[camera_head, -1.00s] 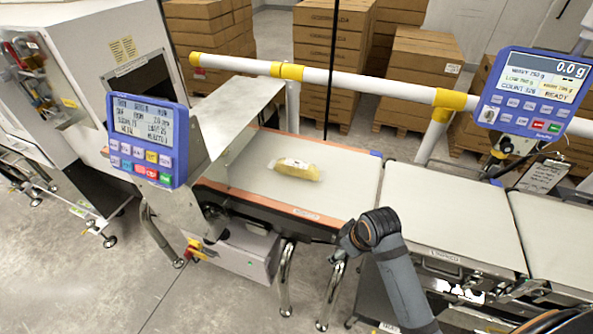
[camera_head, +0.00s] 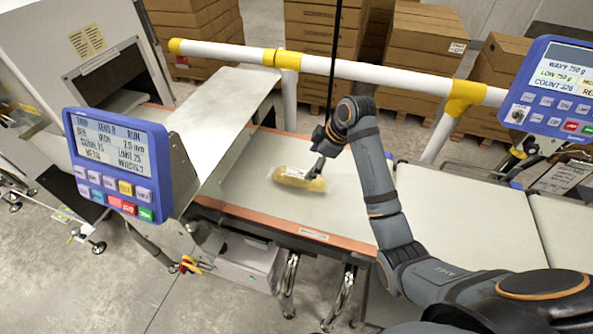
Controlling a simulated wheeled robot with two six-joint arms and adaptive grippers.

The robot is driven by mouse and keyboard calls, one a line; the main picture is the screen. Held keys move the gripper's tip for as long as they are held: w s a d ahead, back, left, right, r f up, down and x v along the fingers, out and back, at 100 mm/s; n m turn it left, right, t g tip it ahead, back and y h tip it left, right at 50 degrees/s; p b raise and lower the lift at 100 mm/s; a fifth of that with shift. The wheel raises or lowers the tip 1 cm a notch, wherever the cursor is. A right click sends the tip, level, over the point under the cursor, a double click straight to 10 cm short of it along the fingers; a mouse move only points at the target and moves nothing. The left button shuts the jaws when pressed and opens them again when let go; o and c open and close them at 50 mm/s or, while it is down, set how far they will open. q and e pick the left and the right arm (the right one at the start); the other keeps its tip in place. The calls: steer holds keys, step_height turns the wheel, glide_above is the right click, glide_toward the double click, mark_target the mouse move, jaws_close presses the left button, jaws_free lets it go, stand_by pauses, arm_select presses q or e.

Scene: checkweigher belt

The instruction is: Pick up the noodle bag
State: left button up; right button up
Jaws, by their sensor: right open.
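The noodle bag (camera_head: 290,177) is a small clear bag with yellowish contents. It lies flat on the pale belt (camera_head: 255,200) in the middle of the camera_head view. My right gripper (camera_head: 314,172) is open and points down at the right end of the bag. Its fingers overlap the bag's right end in the picture; I cannot tell whether they touch it. My left gripper is not in view.
A blue control panel (camera_head: 118,165) stands left of the belt, with a sloping metal cover beside it. A white and yellow rail (camera_head: 350,72) runs behind the belt. Another blue display (camera_head: 556,85) is at the right. Stacked cartons (camera_head: 420,60) stand behind.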

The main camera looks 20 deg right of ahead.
mark_target(302, 178)
steer(key=shift+s+a+f, duration=0.25)
steer(key=shift+a+f, duration=0.05)
steer(key=shift+f, duration=0.2)
steer(key=shift+s+a+f, duration=0.2)
steer(key=shift+a+f, duration=0.05)
steer(key=shift+f, duration=0.25)
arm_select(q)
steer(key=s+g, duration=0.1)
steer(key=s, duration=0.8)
arm_select(e)
steer(key=shift+w+a+f, duration=0.15)
steer(key=shift+w+f, duration=0.2)
steer(key=shift+f, duration=0.3)
steer(key=p+x, duration=0.1)
steer(key=x, duration=0.2)
steer(key=shift+w, duration=0.1)
steer(key=x, duration=0.3)
steer(key=shift+f+p, duration=0.1)
steer(key=shift+p, duration=0.3)
steer(key=shift+d, duration=0.2)
steer(key=c, duration=1.1)
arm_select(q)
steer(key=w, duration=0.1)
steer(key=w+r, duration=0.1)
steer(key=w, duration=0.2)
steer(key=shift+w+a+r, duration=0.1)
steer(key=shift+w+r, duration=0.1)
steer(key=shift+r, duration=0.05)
arm_select(e)
steer(key=c, duration=0.4)
